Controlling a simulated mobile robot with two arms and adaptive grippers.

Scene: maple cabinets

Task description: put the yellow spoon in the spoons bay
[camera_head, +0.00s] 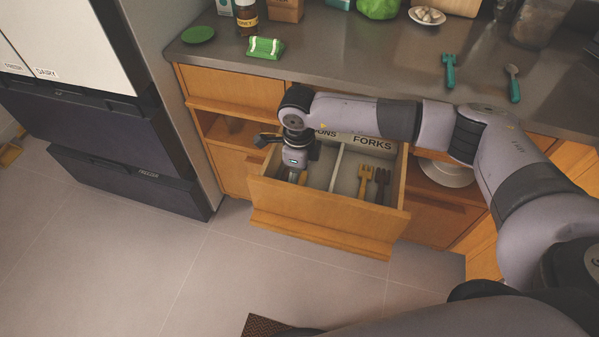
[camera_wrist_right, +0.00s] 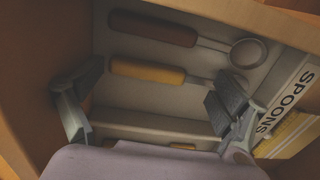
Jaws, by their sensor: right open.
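The yellow spoon (camera_wrist_right: 148,72) lies in the spoons bay (camera_wrist_right: 185,52) of the open drawer, beside a brown-handled spoon (camera_wrist_right: 150,28). Its yellow handle also shows below the gripper in the head view (camera_head: 303,178). Its bowl is mostly hidden by a fingertip in the wrist view. My right gripper (camera_wrist_right: 155,90) is open and points down into the bay. Its fingers are apart, near the two ends of the yellow handle, and hold nothing that I can see. The "SPOONS" label (camera_wrist_right: 285,98) is on the bay's end wall. My left gripper is not in view.
The forks bay (camera_head: 345,184) holds a yellow and a dark fork, past a divider (camera_head: 337,167). On the counter (camera_head: 345,63) are a teal fork (camera_head: 449,70), a teal-handled spoon (camera_head: 513,84), a green packet (camera_head: 264,48) and a green dish (camera_head: 198,34). A fridge stands left.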

